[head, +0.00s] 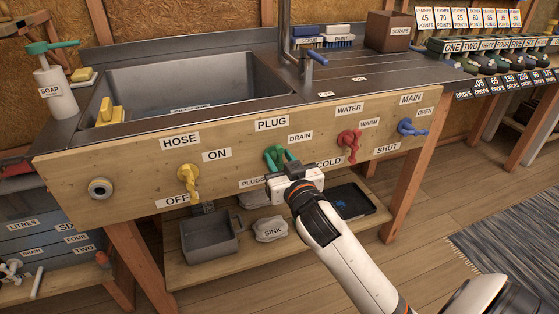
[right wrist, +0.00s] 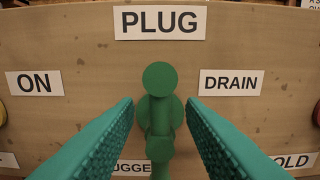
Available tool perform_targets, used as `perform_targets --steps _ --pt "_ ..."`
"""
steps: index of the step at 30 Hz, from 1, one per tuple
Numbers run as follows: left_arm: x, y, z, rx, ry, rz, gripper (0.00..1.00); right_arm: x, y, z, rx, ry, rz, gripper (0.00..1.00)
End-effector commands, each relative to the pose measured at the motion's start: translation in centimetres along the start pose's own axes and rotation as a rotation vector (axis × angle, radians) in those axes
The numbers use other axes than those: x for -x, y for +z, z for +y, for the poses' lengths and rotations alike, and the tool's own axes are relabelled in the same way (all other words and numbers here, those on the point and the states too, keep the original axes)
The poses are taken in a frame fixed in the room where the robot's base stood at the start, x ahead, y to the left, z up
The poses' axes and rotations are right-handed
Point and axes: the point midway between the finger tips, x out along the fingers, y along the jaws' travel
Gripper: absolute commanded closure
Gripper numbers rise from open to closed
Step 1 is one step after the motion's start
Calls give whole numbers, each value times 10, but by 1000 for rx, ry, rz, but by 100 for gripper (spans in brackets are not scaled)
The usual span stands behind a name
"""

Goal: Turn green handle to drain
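The green handle (head: 270,158) sits on the wooden front panel under the PLUG label (head: 272,124). In the right wrist view the green handle (right wrist: 158,110) has a round knob at top and a lever running straight down over the partly hidden PLUGGED label (right wrist: 132,167). The DRAIN label (right wrist: 231,83) is to its upper right. My right gripper (head: 285,160) is at the handle. In the right wrist view, the green fingers of my right gripper (right wrist: 160,107) are open, one each side of the handle, with visible gaps. My left gripper is not in view.
The yellow hose handle (head: 188,182) is left of the green one; the red water handle (head: 348,145) and blue main handle (head: 412,128) are to the right. A metal sink (head: 190,85) is above. A shelf below holds a grey bin (head: 208,238).

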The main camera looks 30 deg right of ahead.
Motion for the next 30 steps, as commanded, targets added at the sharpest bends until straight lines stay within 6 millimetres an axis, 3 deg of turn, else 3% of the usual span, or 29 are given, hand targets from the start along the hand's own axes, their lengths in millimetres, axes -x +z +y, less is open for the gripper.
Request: perform_targets --steps 11,18,30 --pt "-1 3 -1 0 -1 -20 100 -7 0 0 0 0 0 64" --pt "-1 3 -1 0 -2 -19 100 -6 0 0 0 0 1 100" --pt "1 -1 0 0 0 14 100 -6 -1 0 13 1 6 100"
